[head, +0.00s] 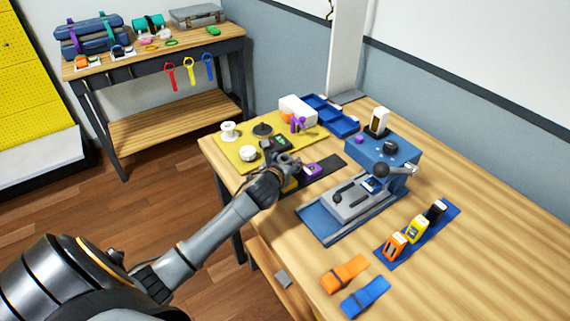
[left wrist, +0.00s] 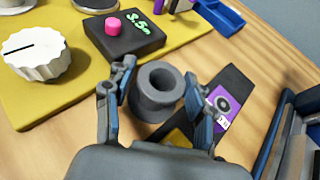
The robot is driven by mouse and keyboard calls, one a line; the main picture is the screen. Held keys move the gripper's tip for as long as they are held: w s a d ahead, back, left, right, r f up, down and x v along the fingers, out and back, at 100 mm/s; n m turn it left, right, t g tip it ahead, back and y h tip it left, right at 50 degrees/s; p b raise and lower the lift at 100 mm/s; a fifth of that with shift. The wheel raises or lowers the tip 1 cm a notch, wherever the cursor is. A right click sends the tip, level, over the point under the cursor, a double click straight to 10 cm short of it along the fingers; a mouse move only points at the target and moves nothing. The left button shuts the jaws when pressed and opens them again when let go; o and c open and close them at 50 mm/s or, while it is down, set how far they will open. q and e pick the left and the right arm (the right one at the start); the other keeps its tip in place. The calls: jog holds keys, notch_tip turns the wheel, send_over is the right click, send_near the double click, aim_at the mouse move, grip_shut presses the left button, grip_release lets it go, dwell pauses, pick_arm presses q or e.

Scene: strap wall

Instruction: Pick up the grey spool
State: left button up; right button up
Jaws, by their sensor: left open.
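The grey spool (left wrist: 150,102) stands upright on the wooden table in the left wrist view, its hollow top facing the camera. My left gripper (left wrist: 159,76) is open, with one finger on each side of the spool. Contact between the fingers and the spool cannot be made out. In the head view my left gripper (head: 289,163) is at the near edge of the yellow mat, and the spool is hard to tell apart from the fingers there. My right gripper is not in view.
Beside the spool are a black box with green digits (left wrist: 126,36), a white knob (left wrist: 38,58) on the yellow mat (left wrist: 62,92), and a dark strip with a purple buckle (left wrist: 220,104). A blue-based machine (head: 345,203) stands to the right. Orange and blue straps (head: 365,297) lie in front.

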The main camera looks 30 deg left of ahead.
pick_arm(q)
jog(key=shift+r, duration=0.1)
jog(key=c, duration=0.9)
